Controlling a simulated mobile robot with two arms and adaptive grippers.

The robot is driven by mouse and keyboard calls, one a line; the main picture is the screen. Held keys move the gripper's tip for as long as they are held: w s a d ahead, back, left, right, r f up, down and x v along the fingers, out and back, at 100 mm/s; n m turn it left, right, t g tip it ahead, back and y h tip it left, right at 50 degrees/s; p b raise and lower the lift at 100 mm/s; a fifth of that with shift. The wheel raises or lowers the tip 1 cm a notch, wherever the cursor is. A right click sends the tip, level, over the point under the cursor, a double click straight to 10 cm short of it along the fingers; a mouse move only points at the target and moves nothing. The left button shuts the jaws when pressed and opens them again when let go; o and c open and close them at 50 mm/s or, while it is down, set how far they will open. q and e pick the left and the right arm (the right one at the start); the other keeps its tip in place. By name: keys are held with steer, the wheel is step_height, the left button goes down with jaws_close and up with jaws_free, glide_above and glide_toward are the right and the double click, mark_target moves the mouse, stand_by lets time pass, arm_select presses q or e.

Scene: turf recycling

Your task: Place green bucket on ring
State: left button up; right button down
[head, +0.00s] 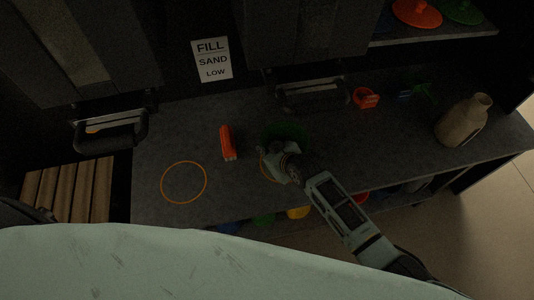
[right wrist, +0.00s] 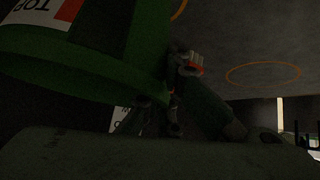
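The green bucket (head: 287,131) is on or just above the grey counter in the head view, partly hidden behind my right gripper (head: 274,158). In the right wrist view the bucket (right wrist: 100,60) fills the upper left, with a red and white label. My right gripper is at the bucket's near side; its fingers are dark and I cannot tell whether they grip the rim. One orange ring (head: 184,182) lies bare on the counter to the left. A second orange ring (head: 263,168) is mostly hidden under my right gripper. My left gripper is out of view.
An orange tool (head: 227,142) lies between the rings. A red-orange object (head: 366,98) and a beige jug (head: 464,120) stand to the right. A sign (head: 212,59) hangs behind. Coloured things show below the counter's front edge.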

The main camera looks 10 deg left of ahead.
steer(key=shift+f, duration=0.25)
steer(key=c, duration=1.9)
jaws_free()
steer(key=shift+o, duration=0.2)
steer(key=o, duration=0.3)
steer(key=v, duration=1.2)
